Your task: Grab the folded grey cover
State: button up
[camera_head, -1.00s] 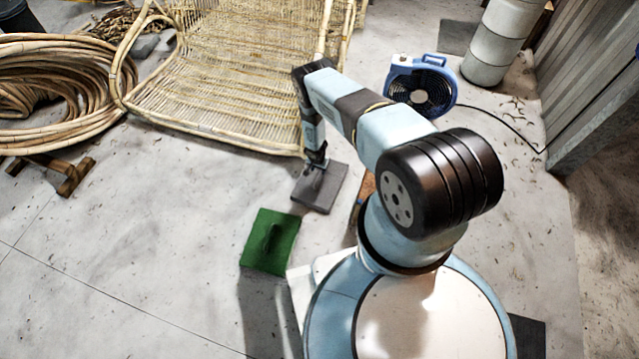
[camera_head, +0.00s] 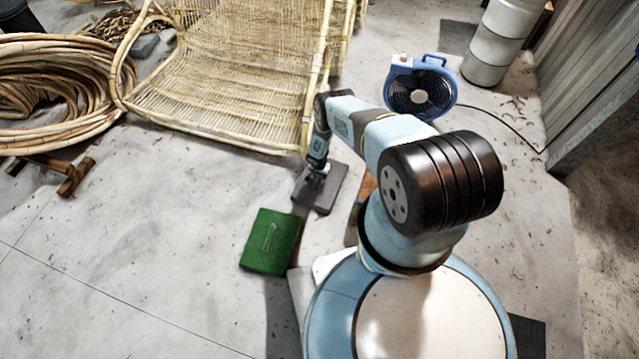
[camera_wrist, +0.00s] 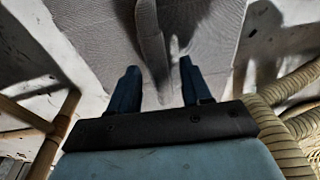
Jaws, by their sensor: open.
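The folded grey cover (camera_head: 328,195) lies flat on the concrete floor in the head view, left of my base. In the wrist view the grey cover (camera_wrist: 95,35) fills the upper middle, with a raised fold running up its centre. My gripper (camera_wrist: 157,75) is open, its two dark fingers apart on either side of the line of that fold. I cannot tell whether they touch the cloth. In the head view my gripper (camera_head: 312,180) is over the cover's left part and hides some of it.
A green folded cloth (camera_head: 270,242) lies just nearer than the grey cover. A rattan frame (camera_head: 225,75) stands behind, with coiled rattan (camera_head: 60,90) to the left. A blue fan (camera_head: 420,88) stands at the back right.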

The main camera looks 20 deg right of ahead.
jog(key=shift+c, duration=0.3)
grip_shut()
dwell(1.1)
